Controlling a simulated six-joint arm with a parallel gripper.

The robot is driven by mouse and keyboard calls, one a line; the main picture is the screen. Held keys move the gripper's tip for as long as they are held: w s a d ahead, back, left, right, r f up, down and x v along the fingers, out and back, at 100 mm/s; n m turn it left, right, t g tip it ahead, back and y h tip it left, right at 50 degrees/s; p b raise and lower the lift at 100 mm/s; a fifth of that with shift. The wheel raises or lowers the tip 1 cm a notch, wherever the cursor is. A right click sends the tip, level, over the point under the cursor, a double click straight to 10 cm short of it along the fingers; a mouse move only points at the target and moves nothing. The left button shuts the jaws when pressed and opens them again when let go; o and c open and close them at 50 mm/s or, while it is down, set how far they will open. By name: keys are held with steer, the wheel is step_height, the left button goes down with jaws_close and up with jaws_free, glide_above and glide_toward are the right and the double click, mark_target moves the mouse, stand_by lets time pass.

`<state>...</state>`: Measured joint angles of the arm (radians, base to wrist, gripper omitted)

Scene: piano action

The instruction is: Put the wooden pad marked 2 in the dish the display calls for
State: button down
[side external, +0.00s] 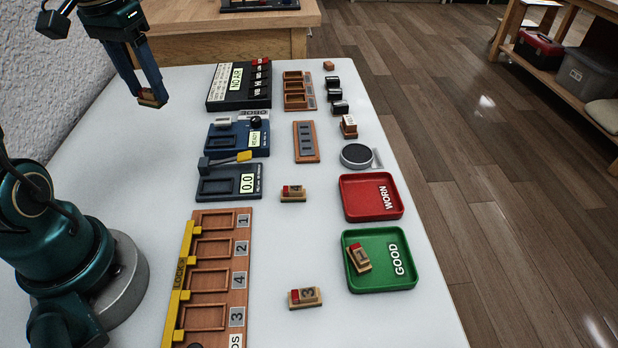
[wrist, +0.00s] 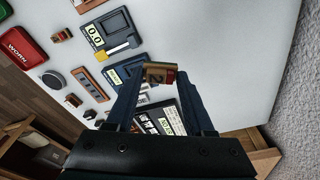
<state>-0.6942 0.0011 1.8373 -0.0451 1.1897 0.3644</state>
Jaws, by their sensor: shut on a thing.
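My gripper (side external: 150,95) is raised over the far left of the table. It is shut on a wooden pad with a dark red end, seen in the wrist view (wrist: 156,77); its mark looks like a 2. The red dish (side external: 357,207) reads WORN and is empty. The green dish (side external: 362,281) reads GOOD and holds a pad (side external: 358,258) marked 1. A blue device (side external: 221,140) has a small display, and a scale (side external: 214,187) shows 0.0.
A pad (side external: 305,297) marked 3 and another pad (side external: 293,193) lie on the white table. A wooden rack (side external: 212,263) with numbered empty slots and a yellow bar stands at the front. Small blocks, a round dark pad (side external: 356,155) and a slotted strip (side external: 306,142) lie at right.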

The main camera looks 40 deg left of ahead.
steer(key=w+d+m, duration=0.3)
steer(key=w+m, duration=0.3)
steer(key=w, duration=0.1)
steer(key=m+h, duration=0.1)
steer(key=m, duration=0.6)
glide_above(354, 200)
steer(key=f, duration=1)
steer(key=shift+s+a+f, duration=0.1)
steer(key=shift+a+f, duration=0.1)
steer(key=shift+a, duration=0.2)
steer(key=shift+d+f, duration=0.15)
steer(key=shift+f, duration=2)
steer(key=shift+f, duration=0.15)
steer(key=shift+c, duration=1.4)
jaws_free()
